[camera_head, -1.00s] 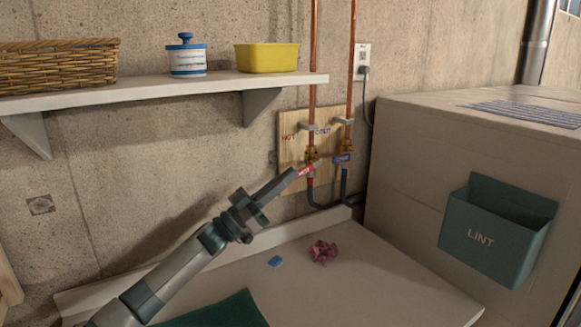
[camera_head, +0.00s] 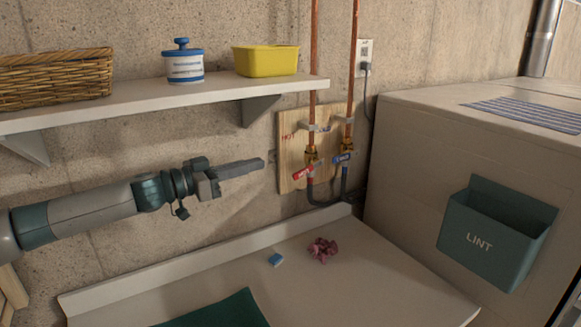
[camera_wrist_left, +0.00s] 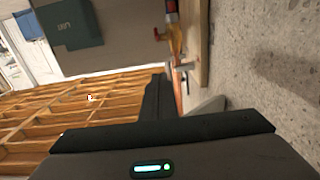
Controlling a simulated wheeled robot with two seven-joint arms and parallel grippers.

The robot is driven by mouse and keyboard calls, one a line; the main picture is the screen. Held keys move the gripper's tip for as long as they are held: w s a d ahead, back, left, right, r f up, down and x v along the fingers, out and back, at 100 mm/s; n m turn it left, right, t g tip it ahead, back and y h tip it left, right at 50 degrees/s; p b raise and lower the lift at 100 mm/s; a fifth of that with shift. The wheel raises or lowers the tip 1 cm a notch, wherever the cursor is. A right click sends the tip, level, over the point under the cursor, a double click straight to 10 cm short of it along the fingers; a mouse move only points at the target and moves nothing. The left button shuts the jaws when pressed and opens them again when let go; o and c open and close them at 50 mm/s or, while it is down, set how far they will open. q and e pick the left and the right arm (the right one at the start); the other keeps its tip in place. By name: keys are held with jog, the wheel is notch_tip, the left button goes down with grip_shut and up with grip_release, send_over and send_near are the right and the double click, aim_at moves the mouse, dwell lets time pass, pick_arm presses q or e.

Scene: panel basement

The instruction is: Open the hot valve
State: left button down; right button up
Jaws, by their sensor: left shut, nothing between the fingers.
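The hot valve has a red handle (camera_head: 303,172) on a brass body under the left copper pipe, on a wooden board (camera_head: 291,151) lettered HOT. The handle slants down to the left. The cold valve's blue handle (camera_head: 342,159) is beside it on the right. My left gripper (camera_head: 262,164) is shut and empty, left of the red handle and apart from it, pointing right. In the left wrist view my gripper (camera_wrist_left: 155,95) shows dark in front, and a red part with brass fittings (camera_wrist_left: 177,40) is at the top. My right gripper is not in view.
A shelf (camera_head: 150,98) with a basket, a jar and a yellow tub is above my left arm. A white counter (camera_head: 370,270) below holds a blue block and a crumpled pink cloth. A large appliance with a LINT bin (camera_head: 495,232) stands at right.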

aim_at(309, 169)
pick_arm(q)
jog(key=w+d+f+p, duration=0.3)
jog(key=w+d, duration=0.3)
jog(key=d, duration=0.3)
jog(key=shift+w+f+p, duration=0.25)
jog(key=shift+f+p, duration=0.1)
jog(key=shift+p, duration=0.15)
dwell(0.6)
jog(key=shift+f+b, duration=0.25)
jog(key=shift+b, duration=0.5)
